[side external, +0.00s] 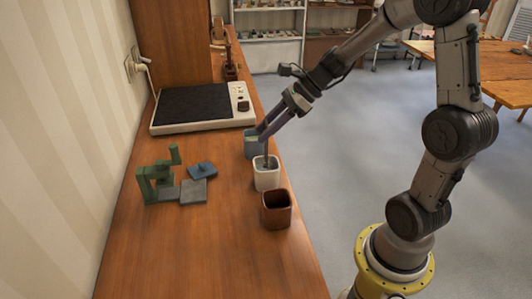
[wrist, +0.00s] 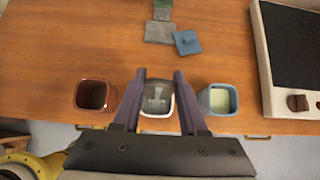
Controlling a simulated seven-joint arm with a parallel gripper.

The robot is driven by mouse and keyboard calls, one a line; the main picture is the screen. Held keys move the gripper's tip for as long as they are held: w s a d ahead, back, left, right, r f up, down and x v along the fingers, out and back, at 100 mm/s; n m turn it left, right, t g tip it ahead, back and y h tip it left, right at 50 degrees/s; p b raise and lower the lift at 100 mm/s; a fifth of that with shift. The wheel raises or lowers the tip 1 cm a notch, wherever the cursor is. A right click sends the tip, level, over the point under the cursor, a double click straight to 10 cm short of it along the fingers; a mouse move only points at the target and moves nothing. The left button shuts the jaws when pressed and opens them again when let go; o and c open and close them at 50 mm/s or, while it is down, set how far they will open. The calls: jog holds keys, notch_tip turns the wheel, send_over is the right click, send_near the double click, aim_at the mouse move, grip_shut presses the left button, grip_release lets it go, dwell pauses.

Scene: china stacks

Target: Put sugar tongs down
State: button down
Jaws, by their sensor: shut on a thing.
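The sugar tongs (wrist: 156,99) show as a grey forked shape between my fingers in the wrist view. In the side view they are a thin grey upright piece (side external: 266,161) at the mouth of the white cup (side external: 267,181). The white cup also shows in the wrist view (wrist: 157,113), below and between the fingers. My gripper (side external: 262,137) is shut on the tongs, its purple fingers on either side of them in the wrist view (wrist: 160,76). Whether the tongs touch the cup's inside cannot be told.
A brown cup (side external: 276,212) and a blue cup (side external: 252,147) with pale contents flank the white cup near the table's edge. The near tabletop is clear.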

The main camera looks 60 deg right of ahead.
notch_tip(320, 180, up, 6)
jog(key=shift+f, duration=0.1)
jog(key=shift+s+a+n, duration=0.25)
jog(key=shift+a+n, duration=0.05)
jog(key=shift+a, duration=0.15)
jog(key=s+a+n+g+y, duration=0.3)
jog(key=s+a+n+g, duration=0.3)
jog(key=s+a+n, duration=0.2)
jog(key=shift+s+a+f, duration=0.1)
jog(key=shift+s+f, duration=0.1)
jog(key=shift+f, duration=1)
jog(key=shift+s+a+f, duration=0.1)
jog(key=shift+s+f, duration=0.05)
jog(key=shift+f, duration=1.05)
jog(key=shift+d+f, duration=0.1)
jog(key=shift+f, duration=0.05)
notch_tip(320, 180, down, 6)
jog(key=shift+f, duration=0.3)
